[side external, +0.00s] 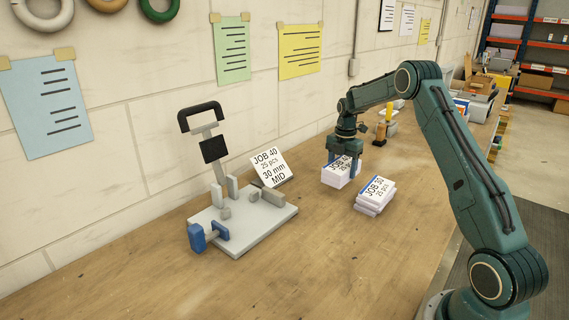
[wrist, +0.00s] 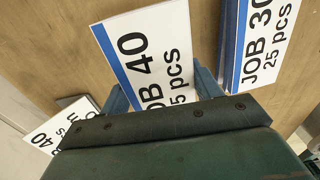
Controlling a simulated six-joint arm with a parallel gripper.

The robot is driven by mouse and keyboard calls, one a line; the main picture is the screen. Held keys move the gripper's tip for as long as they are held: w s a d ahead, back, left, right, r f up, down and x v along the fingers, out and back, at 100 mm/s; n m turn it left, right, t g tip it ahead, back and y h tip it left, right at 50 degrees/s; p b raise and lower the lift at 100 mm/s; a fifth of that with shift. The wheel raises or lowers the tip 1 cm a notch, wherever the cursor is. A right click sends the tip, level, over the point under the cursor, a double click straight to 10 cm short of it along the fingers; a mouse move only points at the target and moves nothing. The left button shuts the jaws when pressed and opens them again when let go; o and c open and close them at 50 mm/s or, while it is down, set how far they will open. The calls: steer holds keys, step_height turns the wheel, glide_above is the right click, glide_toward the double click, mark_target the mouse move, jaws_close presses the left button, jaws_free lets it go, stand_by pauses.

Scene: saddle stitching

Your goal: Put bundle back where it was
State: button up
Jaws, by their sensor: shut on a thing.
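My gripper (side external: 352,146) is shut on the JOB 40 bundle (side external: 337,174), a white stack with a blue stripe. In the wrist view the JOB 40 bundle (wrist: 150,45) lies between the two blue fingers, its lower part hidden by my gripper body. I cannot tell whether it touches the bench or hangs just above it. The JOB 30 bundle (side external: 374,195) is a separate, slightly uneven stack on the bench, just right and in front of it. It also shows at the upper right of the wrist view (wrist: 262,45).
A stitching stand (side external: 247,228) with a grey base, black handle and blue clamp is at the left. A tilted card (side external: 270,168) reading JOB 40, 25 pcs, 30 mm, MID stands behind its base. The bench (side external: 320,260) is clear in front. Bottles and boxes stand farther back.

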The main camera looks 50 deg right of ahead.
mark_target(343, 164)
steer(key=shift+f, duration=2.05)
steer(key=shift+f, duration=0.1)
steer(key=o, duration=1.3)
steer(key=shift+c, duration=0.2)
step_height(343, 164, up, 12)
steer(key=shift+f, duration=0.2)
steer(key=shift+r, duration=0.3)
